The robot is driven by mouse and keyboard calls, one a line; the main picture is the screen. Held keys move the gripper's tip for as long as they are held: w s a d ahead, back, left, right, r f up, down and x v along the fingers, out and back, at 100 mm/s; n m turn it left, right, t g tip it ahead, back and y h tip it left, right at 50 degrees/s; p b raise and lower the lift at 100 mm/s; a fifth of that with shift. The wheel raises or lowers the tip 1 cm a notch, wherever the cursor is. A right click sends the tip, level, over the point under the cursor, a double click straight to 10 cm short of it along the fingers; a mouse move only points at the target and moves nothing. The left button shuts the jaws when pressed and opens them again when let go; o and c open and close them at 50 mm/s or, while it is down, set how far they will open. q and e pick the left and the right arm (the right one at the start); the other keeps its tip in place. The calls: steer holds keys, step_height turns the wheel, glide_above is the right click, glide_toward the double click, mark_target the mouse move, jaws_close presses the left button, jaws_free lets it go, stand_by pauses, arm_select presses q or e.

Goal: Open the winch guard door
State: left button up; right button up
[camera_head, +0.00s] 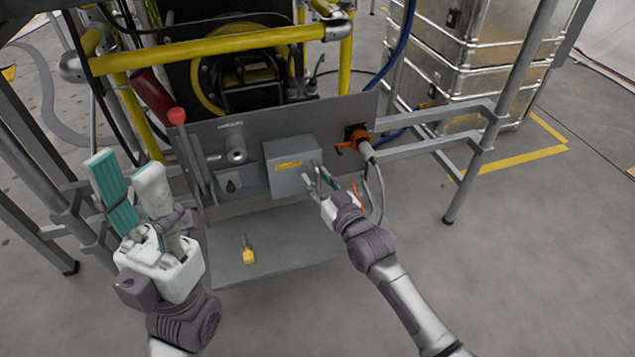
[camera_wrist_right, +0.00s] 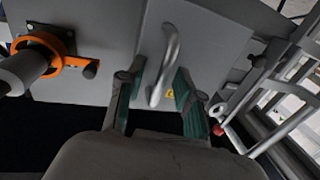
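The winch guard door (camera_head: 284,180) looks like the front of a grey box with a yellow label, mounted on the grey panel. It appears shut. In the right wrist view, a curved metal handle (camera_wrist_right: 165,62) stands out from the grey door face (camera_wrist_right: 205,45). My right gripper (camera_head: 315,177) is at the right side of the box. Its teal-padded fingers are spread, with the handle between them and gaps on both sides. My left gripper (camera_head: 128,165) is open and empty, pointing up at the left, away from the door.
A red-knobbed lever (camera_head: 177,117) stands left of the box. An orange connector (camera_head: 346,146) with cables sits just right of it. A yellow-handled tool (camera_head: 248,252) lies on the grey shelf (camera_head: 300,255) below. Metal cases (camera_head: 465,70) stand behind right.

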jaws_close()
stand_by(0.5)
